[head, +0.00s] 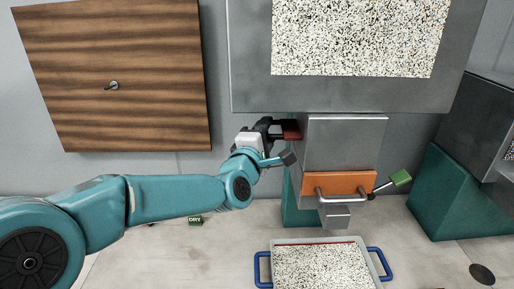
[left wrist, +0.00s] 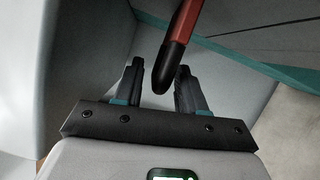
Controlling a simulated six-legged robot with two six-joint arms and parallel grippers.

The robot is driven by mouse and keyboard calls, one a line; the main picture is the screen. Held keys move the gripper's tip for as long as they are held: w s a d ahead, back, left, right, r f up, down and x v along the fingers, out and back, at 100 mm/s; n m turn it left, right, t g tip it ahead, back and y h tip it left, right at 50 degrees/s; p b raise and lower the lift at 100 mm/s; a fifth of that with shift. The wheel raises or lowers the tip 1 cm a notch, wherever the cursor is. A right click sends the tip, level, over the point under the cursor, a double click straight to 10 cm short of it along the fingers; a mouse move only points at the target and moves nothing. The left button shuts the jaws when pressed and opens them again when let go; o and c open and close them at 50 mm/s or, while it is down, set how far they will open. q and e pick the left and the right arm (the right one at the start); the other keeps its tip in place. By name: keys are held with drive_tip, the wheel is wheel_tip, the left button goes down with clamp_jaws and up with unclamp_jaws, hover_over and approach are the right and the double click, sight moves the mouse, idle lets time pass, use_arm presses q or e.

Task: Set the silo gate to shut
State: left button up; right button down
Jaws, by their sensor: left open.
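The silo (head: 250,92) is a grey metal box with a window of speckled pellets. Below it is a metal chute (head: 343,145) with an orange panel (head: 339,184) and a bar handle. A red lever (head: 291,129) sticks out at the chute's upper left. My left gripper (head: 275,130) is at the lever's outer end. In the left wrist view, my open left gripper (left wrist: 160,84) has the red lever (left wrist: 186,28) reaching in from above, its black tip between the fingers with gaps on both sides. I cannot tell the gate's state. My right gripper is out of view.
A blue-handled tray of pellets (head: 264,243) stands below the chute. A wooden panel with a knob (head: 110,120) is on the left wall. A green DRY tag (head: 195,221) lies low at left.

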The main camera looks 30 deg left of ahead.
use_arm(q)
drive_tip(key=s+d+f+b, duration=0.1)
drive_tip(key=s+d+b, duration=0.2)
drive_tip(key=s, duration=1.2)
drive_tip(key=shift+s, duration=0.2)
drive_tip(key=shift+f, duration=0.1)
